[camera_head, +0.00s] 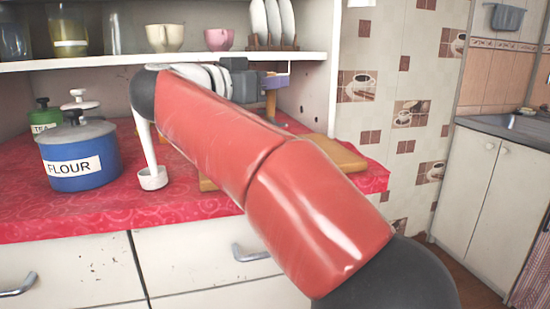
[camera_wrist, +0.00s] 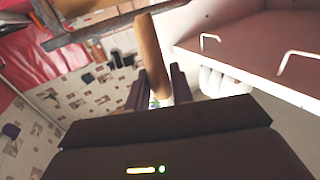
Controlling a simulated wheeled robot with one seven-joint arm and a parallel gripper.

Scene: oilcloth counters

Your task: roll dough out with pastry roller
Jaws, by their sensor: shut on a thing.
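My gripper (camera_head: 276,80) is above the back right of the counter, mostly behind my red arm. In the wrist view, a tan wooden cylinder, which looks like the pastry roller (camera_wrist: 152,55), extends out from between the gripper's fingers (camera_wrist: 159,92). The gripper is shut on it. A small tan part of the roller (camera_head: 270,104) shows below the gripper in the head view. A wooden board (camera_head: 345,156) lies on the red counter (camera_head: 120,205), largely hidden by my arm. I cannot make out the dough.
A blue flour canister (camera_head: 78,163) and a white scoop-like cup (camera_head: 152,178) stand on the left of the counter. A shelf (camera_head: 110,60) with cups and plates hangs above. A tiled wall (camera_head: 395,110) is at right. The front left of the counter is clear.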

